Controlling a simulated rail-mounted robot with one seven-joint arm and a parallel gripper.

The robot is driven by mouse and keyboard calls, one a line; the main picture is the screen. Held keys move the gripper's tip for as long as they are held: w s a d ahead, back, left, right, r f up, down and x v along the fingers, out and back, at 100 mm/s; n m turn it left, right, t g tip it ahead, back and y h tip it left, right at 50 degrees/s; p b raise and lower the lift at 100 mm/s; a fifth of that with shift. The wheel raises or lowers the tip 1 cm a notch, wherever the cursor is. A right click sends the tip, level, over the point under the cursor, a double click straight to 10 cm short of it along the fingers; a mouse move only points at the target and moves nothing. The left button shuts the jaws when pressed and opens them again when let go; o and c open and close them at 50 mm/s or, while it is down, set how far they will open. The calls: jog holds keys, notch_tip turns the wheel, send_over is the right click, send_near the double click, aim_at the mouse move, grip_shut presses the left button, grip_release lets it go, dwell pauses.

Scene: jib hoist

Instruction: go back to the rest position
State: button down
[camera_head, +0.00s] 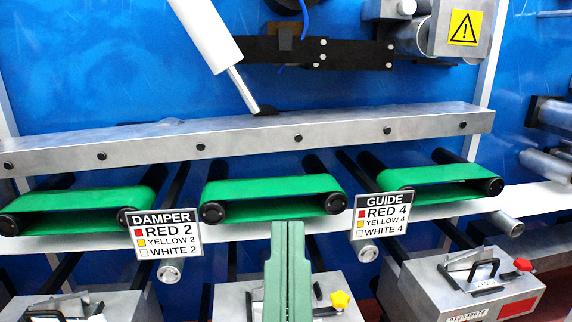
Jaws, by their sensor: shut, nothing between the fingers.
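My gripper (288,232) shows at the bottom centre as two green fingers side by side, pointing up the picture. The fingers are shut together with nothing between them. Their tips appear just below the middle green conveyor belt (270,204); I cannot tell the distance between them. The rest of my arm is out of view below the frame.
Green belts also stand at left (75,212) and right (435,176). Signs read DAMPER (166,233) and GUIDE (381,220). Below are grey boxes, one at right (415,285). A grey beam (240,138) crosses behind; a white cylinder (207,32) slants above it.

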notch_tip(320, 180, up, 34)
jog(key=p, duration=2.9)
jog(key=shift+a+r, duration=0.2)
jog(key=shift+w, duration=0.1)
